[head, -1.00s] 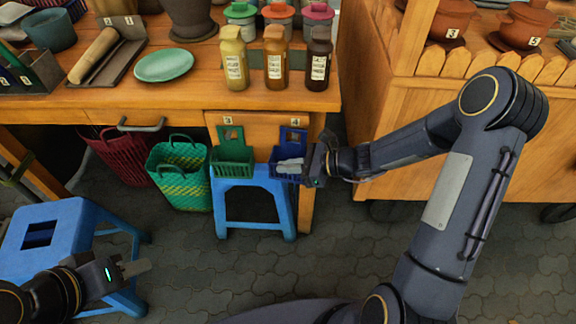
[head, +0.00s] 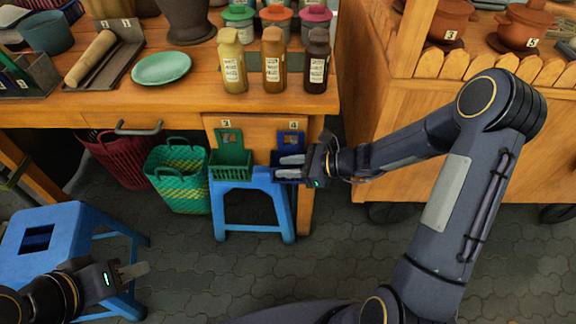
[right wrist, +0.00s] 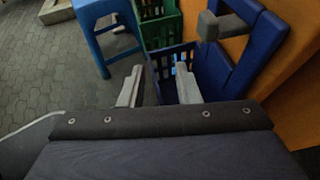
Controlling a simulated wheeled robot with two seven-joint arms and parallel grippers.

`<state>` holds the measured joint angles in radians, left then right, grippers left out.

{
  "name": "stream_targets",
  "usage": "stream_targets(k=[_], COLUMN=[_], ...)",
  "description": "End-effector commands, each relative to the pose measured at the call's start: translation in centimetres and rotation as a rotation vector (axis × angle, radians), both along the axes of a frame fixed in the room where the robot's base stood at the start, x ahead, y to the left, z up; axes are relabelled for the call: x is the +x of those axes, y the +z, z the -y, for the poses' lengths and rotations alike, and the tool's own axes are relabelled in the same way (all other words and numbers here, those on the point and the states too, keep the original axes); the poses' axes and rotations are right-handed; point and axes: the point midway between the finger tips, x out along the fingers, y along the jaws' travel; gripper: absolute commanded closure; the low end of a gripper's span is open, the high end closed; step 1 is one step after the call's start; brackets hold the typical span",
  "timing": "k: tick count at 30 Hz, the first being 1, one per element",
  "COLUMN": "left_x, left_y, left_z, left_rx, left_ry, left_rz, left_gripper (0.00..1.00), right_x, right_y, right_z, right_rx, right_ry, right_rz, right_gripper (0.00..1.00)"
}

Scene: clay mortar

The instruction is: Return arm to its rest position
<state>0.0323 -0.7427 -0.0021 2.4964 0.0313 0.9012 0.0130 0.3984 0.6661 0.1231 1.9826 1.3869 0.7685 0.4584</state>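My right gripper (head: 291,167) reaches in from the right and sits at the blue hanging basket (head: 292,140) labelled 4. Its two fingers stand apart. In the right wrist view the open fingers (right wrist: 160,88) are at the near side of the blue basket (right wrist: 215,75), with nothing seen between them. I cannot tell whether a finger touches the basket. My left gripper (head: 133,271) is at the lower left, over the blue stool's legs. Its fingers show edge-on with no clear gap, and nothing is seen held.
A green hanging basket (head: 231,158) labelled 3 is beside the blue one. A blue stool (head: 240,187) stands below them, and another blue stool (head: 66,222) at left. The wooden table (head: 180,96) holds bottles and jars. Paved floor (head: 230,275) is open in front.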

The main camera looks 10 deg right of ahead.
Motion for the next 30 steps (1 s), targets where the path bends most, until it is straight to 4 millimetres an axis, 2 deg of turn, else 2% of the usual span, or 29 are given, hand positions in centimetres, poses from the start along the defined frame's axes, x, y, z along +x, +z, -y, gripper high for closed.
stream_targets(k=[9, 15, 25, 28, 30], left_x=[0.0, 0.0, 0.0, 0.0, 0.0], left_y=[1.4, 1.9, 1.9, 1.9, 1.9], left_z=[0.0, 0.0, 0.0, 0.0, 0.0], left_rx=[0.000, 0.000, 0.000, 0.000, 0.000], left_ry=[0.000, 0.000, 0.000, 0.000, 0.000], left_rz=[0.000, 0.000, 0.000, 0.000, 0.000], left_gripper=[0.64, 0.64, 0.64, 0.64, 0.64], right_x=[-2.0, -2.9, -3.4, -4.5, -6.1], right_y=[2.1, 2.8, 3.4, 5.3, 7.4], right_z=[4.1, 6.0, 6.2, 5.7, 5.0], right_rx=[-0.003, -0.001, -0.016, -0.083, -0.173], right_ry=[-0.007, -0.007, 0.012, 0.085, 0.179], right_rz=[0.001, 0.000, 0.018, 0.088, 0.181], right_gripper=[0.70, 0.70, 0.70, 0.70, 0.70])
